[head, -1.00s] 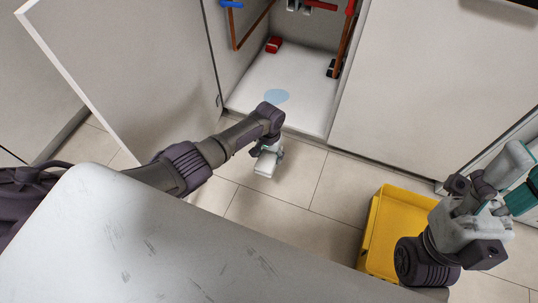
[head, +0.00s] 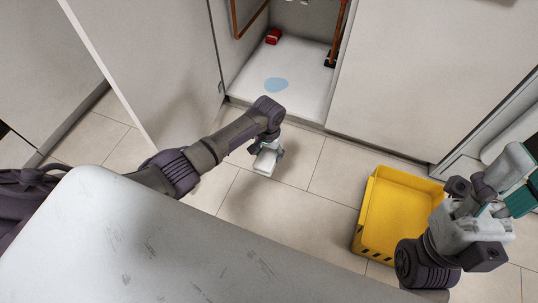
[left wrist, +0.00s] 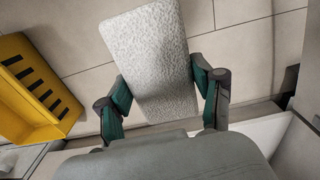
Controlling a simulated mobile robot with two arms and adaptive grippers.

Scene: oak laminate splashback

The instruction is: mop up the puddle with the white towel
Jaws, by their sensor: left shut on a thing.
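The puddle (head: 276,84) is a pale blue patch on the white floor of the open cabinet. My left gripper (head: 266,152) is over the tiles in front of the cabinet, apart from the puddle. It is shut on the white towel (head: 264,163). In the left wrist view the towel (left wrist: 150,45) is a textured white slab between the two green fingers of the left gripper (left wrist: 156,88). My right gripper (head: 503,190) is at the right of the head view, beyond the yellow crate; its finger opening is unclear.
A yellow crate (head: 364,222) stands on the tiles at right. The cabinet door (head: 150,70) stands open at left. Copper pipes (head: 338,32) and a red object (head: 273,37) are inside the cabinet. A scuffed white worktop (head: 120,235) fills the near left.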

